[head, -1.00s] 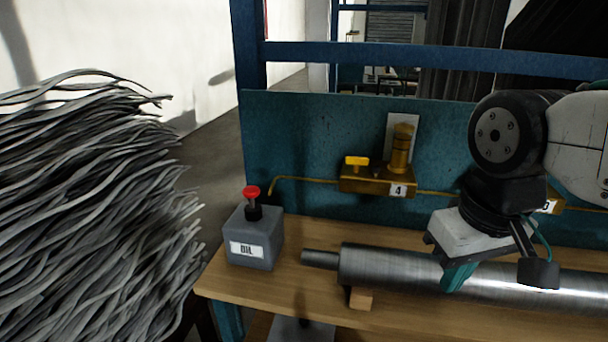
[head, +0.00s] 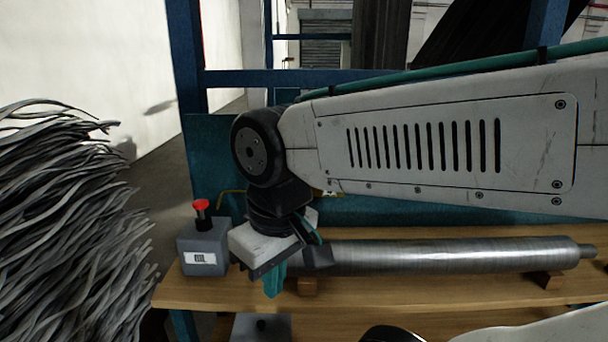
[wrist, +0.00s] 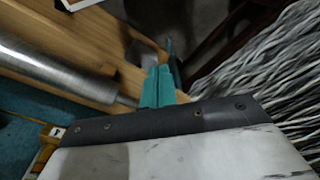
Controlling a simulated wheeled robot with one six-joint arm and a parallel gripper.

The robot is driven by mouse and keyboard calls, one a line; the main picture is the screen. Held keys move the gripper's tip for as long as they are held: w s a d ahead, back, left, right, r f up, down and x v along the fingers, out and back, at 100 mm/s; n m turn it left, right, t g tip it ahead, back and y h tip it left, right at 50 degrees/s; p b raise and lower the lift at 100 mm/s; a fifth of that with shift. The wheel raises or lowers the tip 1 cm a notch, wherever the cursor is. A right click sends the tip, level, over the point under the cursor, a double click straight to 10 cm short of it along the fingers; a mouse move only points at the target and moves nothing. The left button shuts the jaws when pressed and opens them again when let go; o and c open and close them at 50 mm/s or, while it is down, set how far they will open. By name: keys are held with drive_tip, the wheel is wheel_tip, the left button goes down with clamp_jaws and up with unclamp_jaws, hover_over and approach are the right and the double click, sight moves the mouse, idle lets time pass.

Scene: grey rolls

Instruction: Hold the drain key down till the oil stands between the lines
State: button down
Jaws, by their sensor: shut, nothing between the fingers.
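My gripper (head: 273,282) has teal fingers, pressed together and empty. It hangs just right of the oil box, over the left end of the steel roll. In the wrist view the fingers (wrist: 158,88) are side by side beyond the roll's end. The yellow block is mostly hidden behind my arm in the head view. Its edge and white label (wrist: 57,132) show at the lower left of the wrist view. No drain key, oil level or lines can be made out now.
The grey oil box (head: 203,250) with a red knob (head: 201,205) stands at the bench's left end. The steel roll (head: 430,256) lies on wooden blocks along the bench (head: 400,292). A heap of grey strands (head: 60,230) fills the left.

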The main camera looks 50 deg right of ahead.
drive_tip(key=w+d+r+m+t+h, duration=0.1)
drive_tip(key=w+d+r+m+t, duration=0.15)
drive_tip(key=w+d+m, duration=0.45)
drive_tip(key=w+d+r+m+t+h, duration=0.1)
drive_tip(key=w+d+r+m+h, duration=0.2)
drive_tip(key=w+d, duration=0.7)
drive_tip(key=w+d+r+m+t+h, duration=0.1)
drive_tip(key=w+d+m, duration=0.3)
drive_tip(key=d, duration=0.6)
drive_tip(key=w+d+r+m+h, duration=0.1)
drive_tip(key=w+d+r+m, duration=0.2)
drive_tip(key=d, duration=0.8)
drive_tip(key=shift+w+r+m+t, duration=0.15)
drive_tip(key=shift+w+m+t, duration=0.25)
drive_tip(key=shift+w, duration=0.3)
drive_tip(key=shift+d, duration=0.1)
drive_tip(key=shift+f, duration=4.45)
drive_tip(key=shift+f, duration=0.1)
drive_tip(key=shift+f, duration=0.3)
drive_tip(key=shift+f, duration=0.5)
